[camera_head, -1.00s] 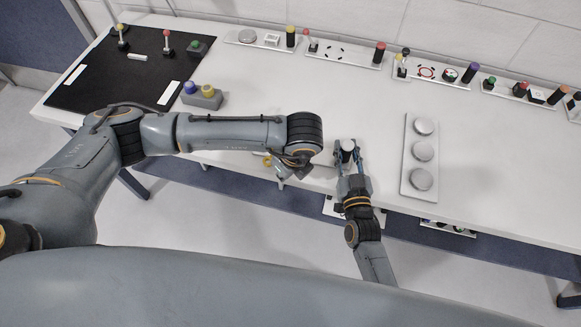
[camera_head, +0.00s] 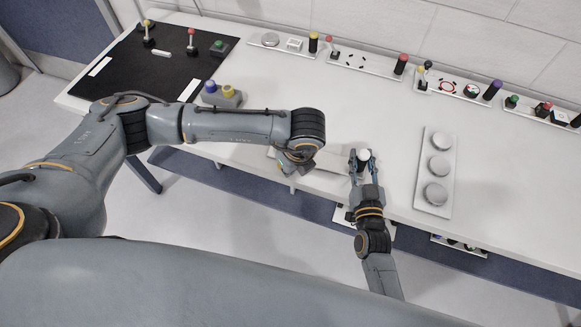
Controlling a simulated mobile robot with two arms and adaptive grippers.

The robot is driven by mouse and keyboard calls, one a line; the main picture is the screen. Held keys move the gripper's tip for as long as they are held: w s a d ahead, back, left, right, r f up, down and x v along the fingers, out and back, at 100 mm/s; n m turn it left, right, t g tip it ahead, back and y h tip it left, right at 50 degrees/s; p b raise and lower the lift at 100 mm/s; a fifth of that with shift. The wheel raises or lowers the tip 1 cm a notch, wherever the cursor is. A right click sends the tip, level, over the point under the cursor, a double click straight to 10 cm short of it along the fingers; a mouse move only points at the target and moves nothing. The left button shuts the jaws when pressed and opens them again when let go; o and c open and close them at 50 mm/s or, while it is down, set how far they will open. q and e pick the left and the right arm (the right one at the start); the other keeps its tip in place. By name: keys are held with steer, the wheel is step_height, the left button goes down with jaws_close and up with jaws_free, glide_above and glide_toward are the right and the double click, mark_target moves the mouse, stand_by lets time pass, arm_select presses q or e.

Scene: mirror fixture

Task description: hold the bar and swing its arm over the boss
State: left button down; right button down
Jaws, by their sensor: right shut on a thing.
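My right gripper (camera_head: 364,164) is at the table's front edge, right of the middle. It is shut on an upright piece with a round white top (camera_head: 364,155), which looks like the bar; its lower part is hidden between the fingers. A pale flat piece (camera_head: 322,181) lies at the table edge just left of it; I cannot tell whether it is the swinging arm. I cannot make out the boss. My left gripper (camera_head: 294,172) hangs at the end of the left arm above the table edge, left of the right gripper. Its fingers are mostly hidden under the wrist.
A plate with three round grey discs (camera_head: 437,168) lies right of my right gripper. Strips with knobs (camera_head: 365,64) line the back. The table's middle is clear.

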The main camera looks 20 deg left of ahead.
arm_select(q)
steer(key=shift+a, duration=0.2)
steer(key=shift+w+a+m+h, duration=0.15)
steer(key=shift+w+a+m, duration=0.1)
steer(key=shift+a+m, duration=0.45)
steer(key=shift+w+a+m+h, duration=0.2)
steer(key=shift+a+m, duration=0.15)
steer(key=shift+m, duration=0.55)
steer(key=m, duration=0.1)
steer(key=w+a+m, duration=0.1)
steer(key=shift+w+a+m+t+h, duration=0.1)
steer(key=shift+a+m+t+h, duration=0.2)
steer(key=shift+t, duration=0.1)
steer(key=shift+w+a+m, duration=0.45)
steer(key=shift+w+m, duration=0.2)
steer(key=shift+m, duration=0.45)
steer(key=shift+w+a, duration=0.4)
steer(key=shift+w, duration=0.4)
